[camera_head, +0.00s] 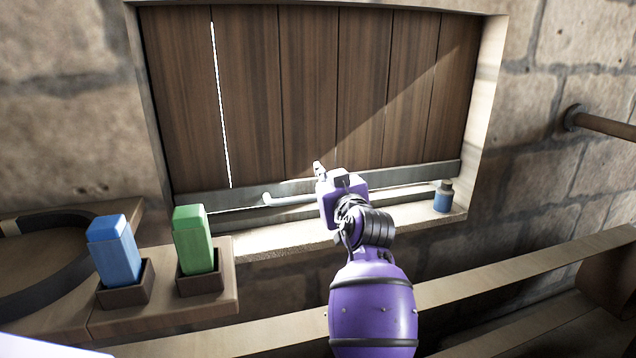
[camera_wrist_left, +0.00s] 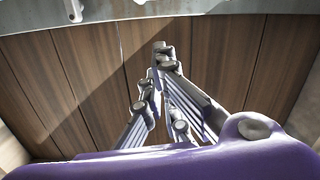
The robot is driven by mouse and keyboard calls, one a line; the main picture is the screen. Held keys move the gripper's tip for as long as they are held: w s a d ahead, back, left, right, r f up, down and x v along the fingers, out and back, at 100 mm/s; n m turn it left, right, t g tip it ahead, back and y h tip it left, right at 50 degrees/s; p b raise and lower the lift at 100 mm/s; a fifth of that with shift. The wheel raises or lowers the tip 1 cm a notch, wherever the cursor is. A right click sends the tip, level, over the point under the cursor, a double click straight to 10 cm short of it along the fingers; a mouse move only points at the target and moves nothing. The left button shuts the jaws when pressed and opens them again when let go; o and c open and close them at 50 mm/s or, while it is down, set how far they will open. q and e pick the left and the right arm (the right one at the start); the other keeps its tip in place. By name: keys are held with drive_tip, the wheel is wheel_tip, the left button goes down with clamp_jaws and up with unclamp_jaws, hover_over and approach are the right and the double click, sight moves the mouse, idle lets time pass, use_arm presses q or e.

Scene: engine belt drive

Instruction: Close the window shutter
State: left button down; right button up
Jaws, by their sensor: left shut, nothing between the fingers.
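The window shutter (camera_head: 310,90) is made of dark brown vertical planks and fills the window opening. A thin bright slit shows between two planks at its left, and a grey metal strip runs along its bottom. A light grey handle (camera_head: 288,199) sticks out low in front of the shutter. My left gripper (camera_head: 319,169) is shut and empty, in front of the shutter's lower part, just right of the handle. In the left wrist view, my left gripper (camera_wrist_left: 155,68) shows against the shutter planks (camera_wrist_left: 90,70); whether it touches them I cannot tell. My right gripper is not in view.
A small blue bottle (camera_head: 443,197) stands on the sill at the right. A blue block (camera_head: 113,250) and a green block (camera_head: 193,240) stand in holders on a wooden shelf at the left. A wooden rail (camera_head: 520,272) runs below the window, and a bar (camera_head: 605,124) sticks out at the right.

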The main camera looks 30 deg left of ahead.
use_arm(q)
drive_tip(key=w+a+f, duration=0.4)
drive_tip(key=w+a, duration=0.1)
drive_tip(key=shift+f, duration=0.25)
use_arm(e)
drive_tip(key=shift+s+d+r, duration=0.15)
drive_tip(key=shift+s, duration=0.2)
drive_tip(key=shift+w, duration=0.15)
use_arm(q)
wheel_tip(320, 180, down, 10)
drive_tip(key=b, duration=0.8)
drive_tip(key=shift+f, duration=0.1)
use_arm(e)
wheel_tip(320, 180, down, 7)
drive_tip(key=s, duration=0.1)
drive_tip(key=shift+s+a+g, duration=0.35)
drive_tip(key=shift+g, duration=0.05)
